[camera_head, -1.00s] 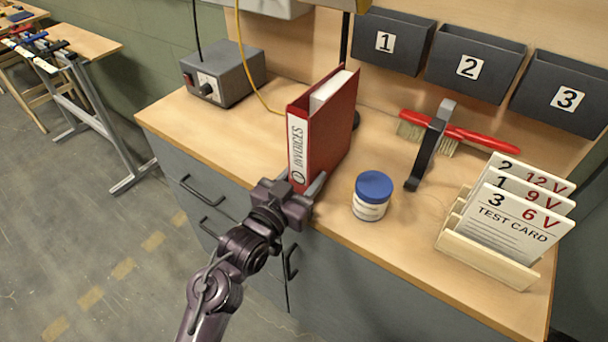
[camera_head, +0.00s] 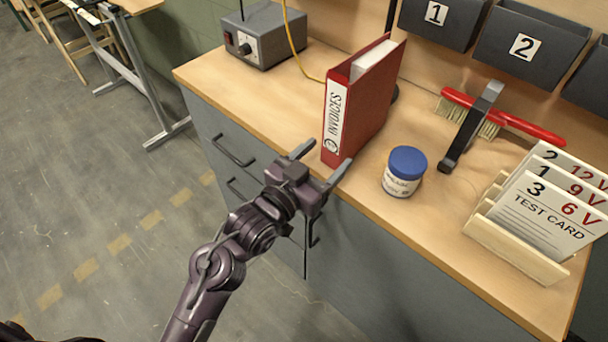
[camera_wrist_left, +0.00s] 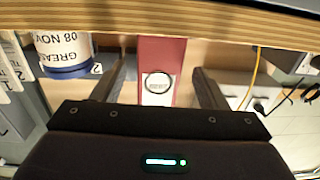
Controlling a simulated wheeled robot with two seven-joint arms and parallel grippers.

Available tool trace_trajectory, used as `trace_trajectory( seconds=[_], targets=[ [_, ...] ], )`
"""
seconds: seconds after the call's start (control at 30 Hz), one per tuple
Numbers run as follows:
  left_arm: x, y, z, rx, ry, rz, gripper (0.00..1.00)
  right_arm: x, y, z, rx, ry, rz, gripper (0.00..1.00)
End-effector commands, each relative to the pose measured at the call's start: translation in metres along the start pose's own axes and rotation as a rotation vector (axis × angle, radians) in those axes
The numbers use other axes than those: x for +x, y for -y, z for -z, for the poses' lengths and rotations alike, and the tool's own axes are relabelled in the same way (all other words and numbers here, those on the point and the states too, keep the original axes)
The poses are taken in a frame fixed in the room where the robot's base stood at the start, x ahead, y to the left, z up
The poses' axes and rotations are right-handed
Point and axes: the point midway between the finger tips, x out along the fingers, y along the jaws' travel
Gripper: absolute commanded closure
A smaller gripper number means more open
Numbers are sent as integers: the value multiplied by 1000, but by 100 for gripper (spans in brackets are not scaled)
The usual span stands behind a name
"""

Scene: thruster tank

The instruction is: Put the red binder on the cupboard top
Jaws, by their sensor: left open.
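The red binder (camera_head: 365,107) stands upright on the wooden cupboard top (camera_head: 272,107), near its front edge. My left gripper (camera_head: 321,162) is open just in front of the binder's spine, at the edge of the top. In the left wrist view the red binder (camera_wrist_left: 161,62) shows between the two spread fingers (camera_wrist_left: 167,82), with a gap on each side. The gripper looks clear of the binder. My right gripper is not in view.
A blue-lidded jar (camera_head: 403,172) stands right of the binder. A grey control box (camera_head: 264,38) is at the back left. A brush (camera_head: 470,117) and a rack of test cards (camera_head: 515,248) are to the right. Numbered bins (camera_head: 530,45) hang behind.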

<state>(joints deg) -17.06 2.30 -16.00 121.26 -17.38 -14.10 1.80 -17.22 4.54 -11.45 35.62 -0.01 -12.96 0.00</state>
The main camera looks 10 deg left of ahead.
Motion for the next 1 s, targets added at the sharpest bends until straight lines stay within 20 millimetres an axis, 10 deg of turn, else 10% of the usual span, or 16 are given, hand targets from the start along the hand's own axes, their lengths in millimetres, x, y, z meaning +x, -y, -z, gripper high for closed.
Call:
trace_trajectory(
  seconds=[0.3, 0.77, 0.87, 1.0],
  targets=[
    [-62, 0, -2, 0, 3, -1, 33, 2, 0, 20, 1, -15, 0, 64],
    [-75, 0, -2, -2, 4, 1, 33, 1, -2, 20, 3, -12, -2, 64],
    [-70, 10, -25, -11, 44, 26, 33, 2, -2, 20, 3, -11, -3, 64],
    [-61, 41, -118, -45, 208, 117, 33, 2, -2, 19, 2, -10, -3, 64]
  ],
)
